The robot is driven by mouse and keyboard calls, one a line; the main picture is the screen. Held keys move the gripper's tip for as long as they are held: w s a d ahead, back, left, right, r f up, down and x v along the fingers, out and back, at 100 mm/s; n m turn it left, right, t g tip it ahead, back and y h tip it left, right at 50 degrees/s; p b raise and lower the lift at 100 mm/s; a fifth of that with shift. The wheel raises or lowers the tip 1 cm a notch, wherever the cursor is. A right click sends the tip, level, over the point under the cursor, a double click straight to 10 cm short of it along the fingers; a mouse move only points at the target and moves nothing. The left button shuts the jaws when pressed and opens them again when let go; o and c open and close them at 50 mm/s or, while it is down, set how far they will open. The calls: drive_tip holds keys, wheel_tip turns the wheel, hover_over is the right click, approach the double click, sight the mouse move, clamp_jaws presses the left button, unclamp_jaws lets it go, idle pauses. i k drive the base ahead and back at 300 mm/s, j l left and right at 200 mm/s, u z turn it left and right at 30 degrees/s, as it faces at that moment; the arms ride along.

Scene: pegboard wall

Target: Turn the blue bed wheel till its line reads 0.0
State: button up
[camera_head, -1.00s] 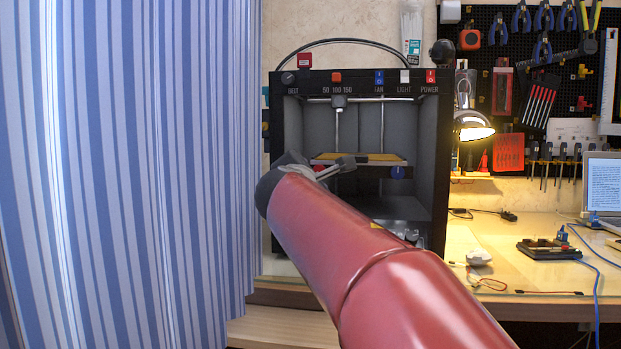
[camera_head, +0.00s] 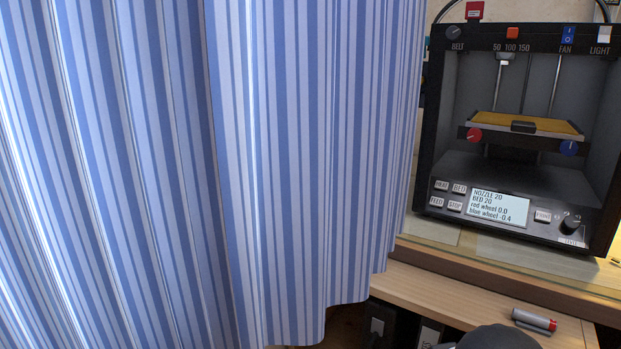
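The blue bed wheel (camera_head: 568,147) sits under the right front of the printer bed (camera_head: 500,124). It has a small light mark near its top. The red wheel (camera_head: 474,135) sits under the bed's left front. The printer's display (camera_head: 498,207) reads nozzle 20, bed 20, red wheel 0.0 and blue wheel -0.4. My gripper is not in view; only a dark rounded part, seemingly of my arm, shows at the bottom edge. Nothing touches the blue wheel.
The black printer frame (camera_head: 433,133) surrounds the bed, with buttons and a knob (camera_head: 571,224) along its lower front. A blue striped curtain (camera_head: 290,150) fills the left side. A marker (camera_head: 534,320) lies on the wooden shelf (camera_head: 465,295) below.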

sight(568, 147)
drive_tip(key=j+z, duration=0.2)
drive_tip(key=z, duration=0.2)
drive_tip(key=j+z, duration=0.5)
drive_tip(key=z, duration=0.25)
